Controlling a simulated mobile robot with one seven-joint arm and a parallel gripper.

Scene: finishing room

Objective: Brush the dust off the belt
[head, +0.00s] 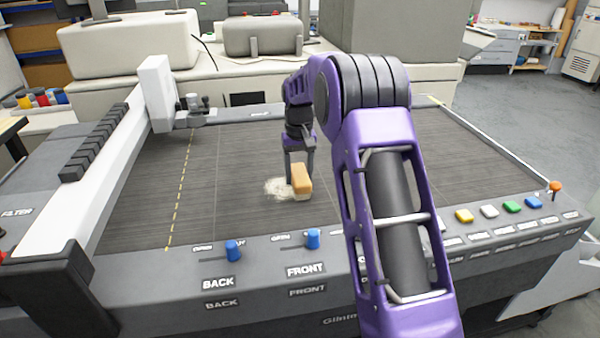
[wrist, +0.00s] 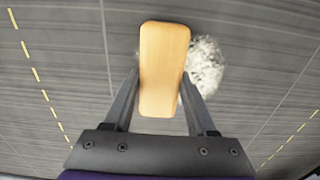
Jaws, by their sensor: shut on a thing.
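My gripper (head: 299,165) is shut on a wooden brush (head: 301,178) with a tan back and pale bristles below. The brush also shows between the two fingers in the wrist view (wrist: 164,65). A patch of whitish dust (head: 276,188) lies on the dark grey belt (head: 240,160), beside and partly under the brush. In the wrist view the dust (wrist: 207,65) shows to the right of the brush. I cannot tell whether the bristles touch the belt. My arm hides part of the belt's right side.
A white gantry beam (head: 90,170) runs along the belt's left side. The front panel carries blue levers marked BACK (head: 233,250) and FRONT (head: 313,238), and coloured buttons (head: 489,211). An orange knob (head: 555,187) stands at the right corner. The belt around the dust is clear.

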